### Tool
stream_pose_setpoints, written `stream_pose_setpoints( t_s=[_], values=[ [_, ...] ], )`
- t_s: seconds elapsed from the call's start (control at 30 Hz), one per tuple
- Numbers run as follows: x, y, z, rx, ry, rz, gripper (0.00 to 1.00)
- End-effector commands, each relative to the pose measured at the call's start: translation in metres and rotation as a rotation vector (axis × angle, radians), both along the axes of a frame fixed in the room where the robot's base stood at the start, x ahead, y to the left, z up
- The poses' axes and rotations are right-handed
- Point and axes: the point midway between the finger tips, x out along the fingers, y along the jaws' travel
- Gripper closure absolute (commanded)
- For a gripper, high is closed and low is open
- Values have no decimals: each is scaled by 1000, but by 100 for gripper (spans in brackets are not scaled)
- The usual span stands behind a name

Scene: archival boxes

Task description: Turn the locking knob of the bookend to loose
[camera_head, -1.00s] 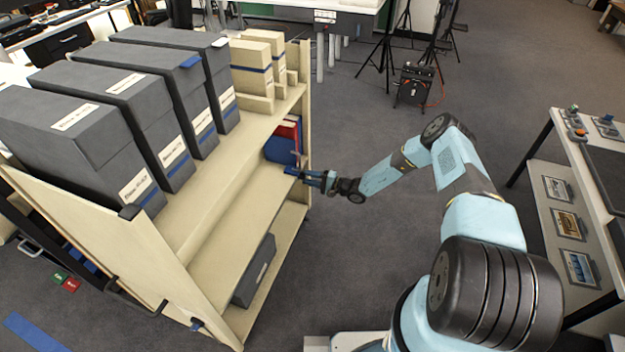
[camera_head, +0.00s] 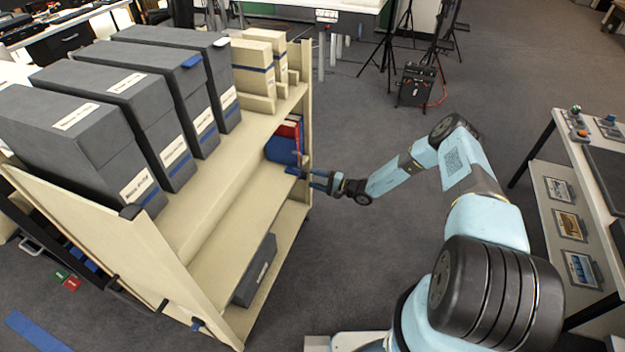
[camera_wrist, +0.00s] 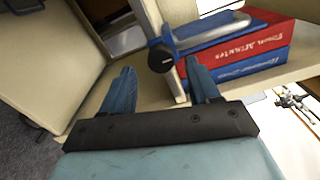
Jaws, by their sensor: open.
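The bookend (camera_wrist: 167,32) is a blue part with a grey bar in the wrist view, beside a red book (camera_wrist: 240,44) and a blue book (camera_wrist: 245,68). Its round black locking knob (camera_wrist: 161,58) faces my gripper. My gripper (camera_wrist: 160,66) is open and empty, with its blue fingertips appearing on either side of the knob. I cannot tell whether they reach around it or stop short; no contact shows. In the head view my gripper (camera_head: 305,176) is at the right end of the cart's lower shelf, and the knob cannot be made out there.
The cream shelf cart (camera_head: 215,215) holds several grey archival boxes (camera_head: 95,115) and cream boxes (camera_head: 252,65) on top. A grey box (camera_head: 257,270) lies on a lower shelf. The cart's end upright (camera_head: 306,100) is close to my gripper.

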Motion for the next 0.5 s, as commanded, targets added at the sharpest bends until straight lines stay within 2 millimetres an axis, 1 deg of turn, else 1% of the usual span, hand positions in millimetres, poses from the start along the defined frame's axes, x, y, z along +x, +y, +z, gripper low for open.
stream_pose_setpoints(
  t_s=[0.03, 0.3, 0.5],
  values=[
    [-3, -9, 0, 0, 1, -2, 39],
    [-23, -60, -1, 0, 2, -2, 39],
    [-35, -90, -1, 1, 1, -1, 39]
  ],
)
